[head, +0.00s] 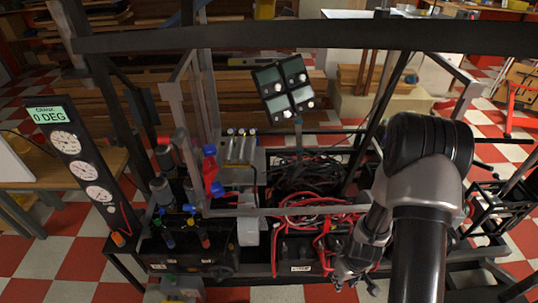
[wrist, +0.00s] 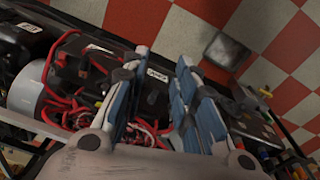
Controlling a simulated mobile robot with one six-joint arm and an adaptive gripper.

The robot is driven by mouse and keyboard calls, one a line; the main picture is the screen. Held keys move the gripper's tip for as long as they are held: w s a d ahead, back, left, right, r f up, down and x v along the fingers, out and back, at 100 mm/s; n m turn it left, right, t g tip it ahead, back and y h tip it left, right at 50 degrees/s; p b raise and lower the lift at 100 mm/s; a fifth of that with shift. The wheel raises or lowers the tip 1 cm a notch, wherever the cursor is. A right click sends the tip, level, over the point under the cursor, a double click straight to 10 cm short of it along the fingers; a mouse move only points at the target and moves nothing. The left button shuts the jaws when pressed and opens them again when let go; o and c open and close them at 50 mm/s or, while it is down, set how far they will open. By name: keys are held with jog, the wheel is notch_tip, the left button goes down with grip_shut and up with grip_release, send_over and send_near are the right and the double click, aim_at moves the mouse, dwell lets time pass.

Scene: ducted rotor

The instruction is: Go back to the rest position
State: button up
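My gripper (head: 355,279) hangs at the front right of the black metal frame in the head view, fingers pointing down. It is beside the red cables (head: 325,218) and a black battery-like box (head: 298,248). In the wrist view the two blue-padded fingers of my gripper (wrist: 157,68) are apart with nothing visible between them. Red cables (wrist: 60,105) and a black box with white labels (wrist: 85,70) lie behind and to the left of the fingers. Whether a finger touches a cable is unclear.
A gauge panel (head: 75,155) reading "0 DEG" stands at left. A four-panel display (head: 283,88) rises behind the frame. A dark beam (head: 300,37) crosses the top. Levers with red and blue knobs (head: 210,170) stand left of centre. Red-and-white checkered floor (head: 60,262) surrounds the frame.

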jog(key=w+a+r+m+t, duration=0.1)
jog(key=a+r, duration=0.1)
jog(key=r, duration=1)
jog(key=w+a+r+t, duration=0.1)
jog(key=a+r, duration=0.1)
jog(key=r, duration=1)
jog(key=s+a+r+m+t, duration=0.1)
jog(key=s+a+r, duration=0.1)
jog(key=s+r, duration=0.5)
jog(key=s+a+r, duration=0.3)
jog(key=s+r, duration=0.5)
jog(key=r, duration=0.2)
jog(key=shift+s+r+m+t, duration=0.15)
jog(key=shift+s+m+t, duration=0.05)
jog(key=shift+m+t, duration=0.2)
